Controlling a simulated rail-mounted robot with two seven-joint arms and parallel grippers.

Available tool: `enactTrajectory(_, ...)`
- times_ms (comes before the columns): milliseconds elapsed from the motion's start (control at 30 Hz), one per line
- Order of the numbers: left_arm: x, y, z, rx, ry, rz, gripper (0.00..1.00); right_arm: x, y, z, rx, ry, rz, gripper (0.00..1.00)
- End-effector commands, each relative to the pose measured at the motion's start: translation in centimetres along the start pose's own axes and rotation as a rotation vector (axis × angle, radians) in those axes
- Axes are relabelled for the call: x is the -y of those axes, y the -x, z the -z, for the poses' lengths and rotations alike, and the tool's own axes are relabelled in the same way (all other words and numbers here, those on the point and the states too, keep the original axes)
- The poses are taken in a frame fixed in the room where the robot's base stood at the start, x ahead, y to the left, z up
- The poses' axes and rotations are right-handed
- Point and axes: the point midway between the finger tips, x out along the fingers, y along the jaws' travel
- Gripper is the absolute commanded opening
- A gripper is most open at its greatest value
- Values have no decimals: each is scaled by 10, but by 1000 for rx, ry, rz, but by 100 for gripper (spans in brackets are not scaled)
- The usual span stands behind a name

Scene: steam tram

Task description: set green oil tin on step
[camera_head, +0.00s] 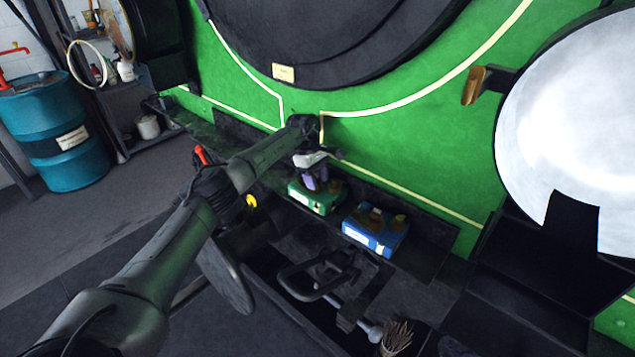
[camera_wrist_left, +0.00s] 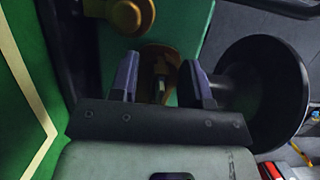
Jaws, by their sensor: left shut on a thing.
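The green oil tin (camera_head: 312,201) has a white label and is at the dark step (camera_head: 425,213) along the tram's green side in the head view. My left gripper (camera_head: 314,184) points down over the tin and is shut on its top. In the left wrist view, the fingers of my left gripper (camera_wrist_left: 160,82) stand either side of a brass-coloured part (camera_wrist_left: 158,58). Green tin surface (camera_wrist_left: 183,25) shows beyond. I cannot tell whether the tin's base touches the step. My right gripper is not in view.
A blue tin (camera_head: 372,235) with a brass-coloured top stands just right of the green tin. A dark tray or box with a handle (camera_head: 315,280) and a brush (camera_head: 396,338) are in front. A blue drum (camera_head: 60,135) stands far left. Open floor lies at left.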

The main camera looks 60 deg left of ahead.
Motion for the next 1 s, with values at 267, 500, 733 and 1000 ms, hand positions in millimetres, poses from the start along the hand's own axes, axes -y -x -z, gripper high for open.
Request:
enactTrajectory(267,-4,-7,2,2,-2,-3,0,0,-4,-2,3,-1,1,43)
enactTrajectory(500,-4,-10,3,1,-1,0,46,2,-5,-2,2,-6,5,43)
enactTrajectory(733,-4,-10,3,1,-1,0,68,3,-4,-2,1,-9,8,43)
enactTrajectory(1000,-4,-8,2,1,-1,-1,69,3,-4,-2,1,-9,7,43)
